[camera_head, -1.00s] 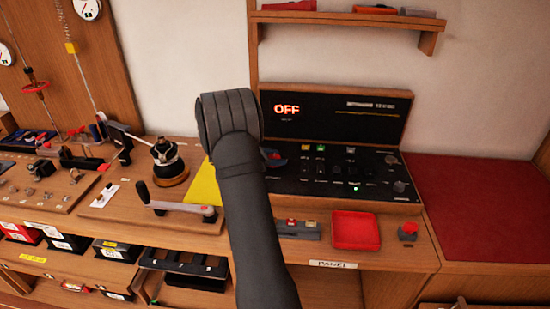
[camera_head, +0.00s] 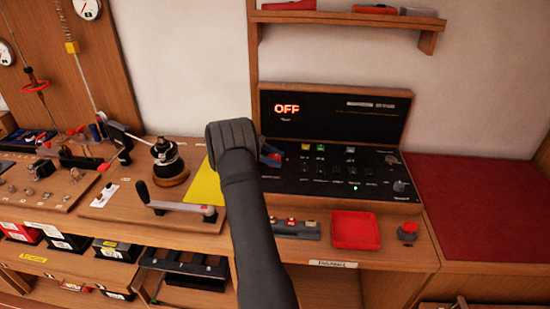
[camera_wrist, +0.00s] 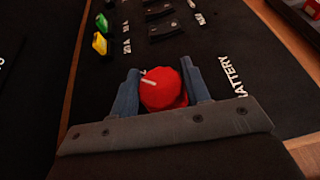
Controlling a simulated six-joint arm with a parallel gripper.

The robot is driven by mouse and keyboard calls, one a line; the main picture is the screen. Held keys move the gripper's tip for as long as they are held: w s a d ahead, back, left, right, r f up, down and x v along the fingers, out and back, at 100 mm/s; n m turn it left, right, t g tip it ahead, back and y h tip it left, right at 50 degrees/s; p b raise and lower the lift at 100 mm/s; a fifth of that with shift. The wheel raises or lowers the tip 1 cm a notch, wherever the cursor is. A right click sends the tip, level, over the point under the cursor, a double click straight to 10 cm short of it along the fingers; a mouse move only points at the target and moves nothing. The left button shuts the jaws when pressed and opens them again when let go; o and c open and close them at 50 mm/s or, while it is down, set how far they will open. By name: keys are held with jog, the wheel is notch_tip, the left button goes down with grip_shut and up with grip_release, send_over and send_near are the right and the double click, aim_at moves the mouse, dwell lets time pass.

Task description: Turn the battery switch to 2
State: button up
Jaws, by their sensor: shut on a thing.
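The battery switch is a round red knob (camera_wrist: 165,92) with a short white mark on its top, on the black panel (camera_wrist: 85,75). The word BATTERY is printed beside it in the wrist view. A small white character partly shows near the knob's edge by the mark; I cannot read it surely. My gripper (camera_wrist: 160,68) is shut on the knob, one blue finger on each side. The display (camera_head: 287,109) reads OFF in orange-red.
Coloured and black toggles stand near the knob in the wrist view (camera_wrist: 100,42). A red tray (camera_head: 355,230) and a grey block with red buttons (camera_head: 297,228) lie in front of the panel. A winch-like device (camera_head: 168,160) stands to the left.

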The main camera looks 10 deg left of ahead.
aim_at(275, 157)
jog(key=shift+m+g, duration=0.6)
jog(key=o, duration=1)
jog(key=shift+c, duration=0.2)
jog(key=shift+r, duration=0.5)
notch_tip(275, 157, up, 3)
jog(key=shift+r, duration=0.1)
jog(key=s+d+r, duration=0.4)
jog(key=d+r, duration=0.3)
jog(key=d, duration=0.3)
jog(key=shift+s+d, duration=0.25)
jog(key=shift+d, duration=0.1)
jog(key=shift+o, duration=0.2)
